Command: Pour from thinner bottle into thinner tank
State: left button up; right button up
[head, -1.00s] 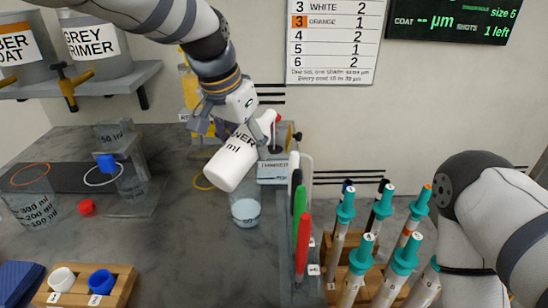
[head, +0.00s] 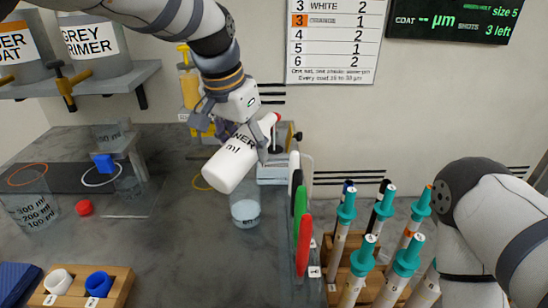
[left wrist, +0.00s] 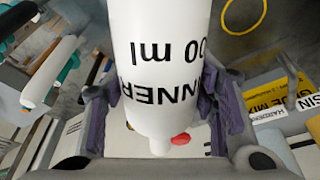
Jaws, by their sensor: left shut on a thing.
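The thinner bottle (head: 230,168) is white with black lettering. My left gripper (head: 243,134) is shut on it near its neck end, and the left wrist view shows the bottle (left wrist: 160,60) between both fingers. The bottle is tilted, with its base towards the lower left in the head view and its neck towards the upper right. A red part (head: 268,120) shows by the neck end; I cannot tell whether it belongs to the bottle. A clear cup with pale liquid (head: 245,210) stands below the base end. I cannot make out the thinner tank with certainty, or any stream. My right gripper is out of view.
A grey device (head: 275,172) stands behind the bottle. Teal-topped rods (head: 345,205) and coloured upright pieces (head: 302,230) stand to the right. A clear 300 ml vessel (head: 35,205), a red ball-like piece (head: 84,208) and a wooden holder (head: 118,285) are on the left. The middle front bench is clear.

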pick_arm(q)
jog(key=shift+f, duration=0.2)
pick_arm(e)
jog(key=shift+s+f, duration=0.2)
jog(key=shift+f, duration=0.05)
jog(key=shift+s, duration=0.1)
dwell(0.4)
pick_arm(q)
jog(key=shift+f+g+y+b, duration=0.15)
jog(key=shift+g+y+b, duration=0.15)
jog(key=shift+g, duration=0.1)
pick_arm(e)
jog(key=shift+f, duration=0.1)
pick_arm(q)
jog(key=shift+f, duration=0.1)
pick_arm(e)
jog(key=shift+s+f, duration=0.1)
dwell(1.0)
